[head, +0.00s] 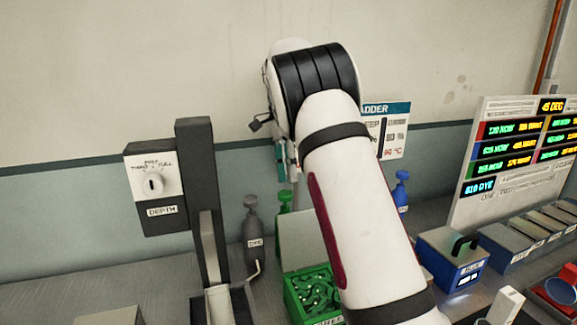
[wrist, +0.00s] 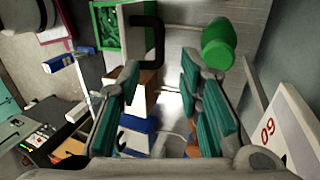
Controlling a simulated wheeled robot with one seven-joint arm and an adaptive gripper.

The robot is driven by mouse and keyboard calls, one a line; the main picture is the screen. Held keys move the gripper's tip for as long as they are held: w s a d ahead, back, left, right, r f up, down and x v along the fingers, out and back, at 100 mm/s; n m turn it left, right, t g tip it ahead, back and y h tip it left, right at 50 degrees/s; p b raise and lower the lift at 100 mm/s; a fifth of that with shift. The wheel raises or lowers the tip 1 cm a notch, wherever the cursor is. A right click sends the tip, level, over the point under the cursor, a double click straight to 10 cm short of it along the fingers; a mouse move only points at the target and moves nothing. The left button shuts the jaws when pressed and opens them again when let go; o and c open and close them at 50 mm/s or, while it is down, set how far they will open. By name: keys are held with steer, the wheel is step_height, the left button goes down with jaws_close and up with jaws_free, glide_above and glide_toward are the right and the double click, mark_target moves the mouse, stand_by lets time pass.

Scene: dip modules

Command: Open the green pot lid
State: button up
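The green pot (head: 290,298) stands on the bench, partly behind my arm. Its top is uncovered and shows green contents with a winding pattern. A pale panel (head: 300,238), which looks like its lid, stands raised at the pot's back edge. In the wrist view the green pot (wrist: 97,22) is at upper left, with the lid's dark handle (wrist: 157,45) beside it. My gripper (wrist: 160,70) is open, with teal fingers apart and nothing clearly held between them. The handle appears just beyond the fingertips; contact cannot be told. In the head view my gripper is mostly hidden behind the arm.
A closed blue pot (head: 452,262) with a dark handle stands to the right. A grey bottle (head: 253,232) and a depth-dial post (head: 195,170) stand left. A green bottle (wrist: 219,45) is near the right finger. A display board (head: 520,150) stands at right.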

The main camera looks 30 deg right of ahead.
steer(key=shift+v, duration=0.8)
jaws_close()
steer(key=n+t+h+p, duration=0.1)
steer(key=n+t+p, duration=0.5)
steer(key=n, duration=1.2)
glide_above(300, 235)
steer(key=w+d+p, duration=0.1)
steer(key=w+d, duration=0.3)
step_height(300, 235, down, 8)
steer(key=g, duration=0.1)
steer(key=shift+a+r, duration=0.2)
steer(key=shift+a, duration=0.05)
